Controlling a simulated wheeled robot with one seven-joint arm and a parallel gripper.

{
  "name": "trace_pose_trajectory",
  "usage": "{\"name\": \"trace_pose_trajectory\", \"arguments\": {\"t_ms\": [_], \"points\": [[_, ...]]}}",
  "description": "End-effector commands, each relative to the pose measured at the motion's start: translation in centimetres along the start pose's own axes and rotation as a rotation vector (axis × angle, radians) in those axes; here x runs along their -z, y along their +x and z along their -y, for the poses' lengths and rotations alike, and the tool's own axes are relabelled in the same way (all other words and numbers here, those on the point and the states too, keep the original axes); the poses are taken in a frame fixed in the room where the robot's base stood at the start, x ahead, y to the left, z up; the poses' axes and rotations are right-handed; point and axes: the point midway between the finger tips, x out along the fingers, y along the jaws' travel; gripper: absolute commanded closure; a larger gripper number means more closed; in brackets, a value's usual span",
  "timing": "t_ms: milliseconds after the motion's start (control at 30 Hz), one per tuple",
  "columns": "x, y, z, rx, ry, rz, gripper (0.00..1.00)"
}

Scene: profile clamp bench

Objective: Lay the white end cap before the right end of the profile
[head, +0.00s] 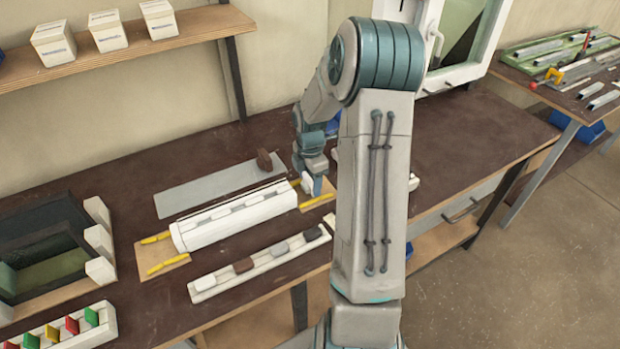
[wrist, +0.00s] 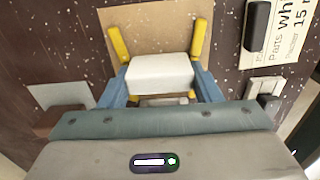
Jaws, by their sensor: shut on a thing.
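The long white profile (head: 235,220) lies on the bench, slanting up to the right. My gripper (head: 314,186) is low at its right end. In the wrist view my gripper (wrist: 163,88) has its blue fingers shut on the white end cap (wrist: 160,72), a small block held across between them. The cap is over a wooden board (wrist: 150,35) with a yellow bar on either side (wrist: 119,44) (wrist: 198,40). I cannot tell whether the cap touches the board or the profile; my gripper hides most of the space below it.
A rack (head: 215,283) with white, brown and grey caps stands in front of the profile. A second board with yellow bars (head: 167,266) is at the left end. A dark bin (head: 45,250) stands far left.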

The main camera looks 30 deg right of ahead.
Motion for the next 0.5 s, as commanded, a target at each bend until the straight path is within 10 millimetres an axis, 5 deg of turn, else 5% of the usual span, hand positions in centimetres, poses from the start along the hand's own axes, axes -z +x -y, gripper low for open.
{"name": "trace_pose_trajectory", "arguments": {"t_ms": [500], "points": [[0.00, 0.41, 0.01, 0.000, 0.000, 0.000, 0.64]]}}
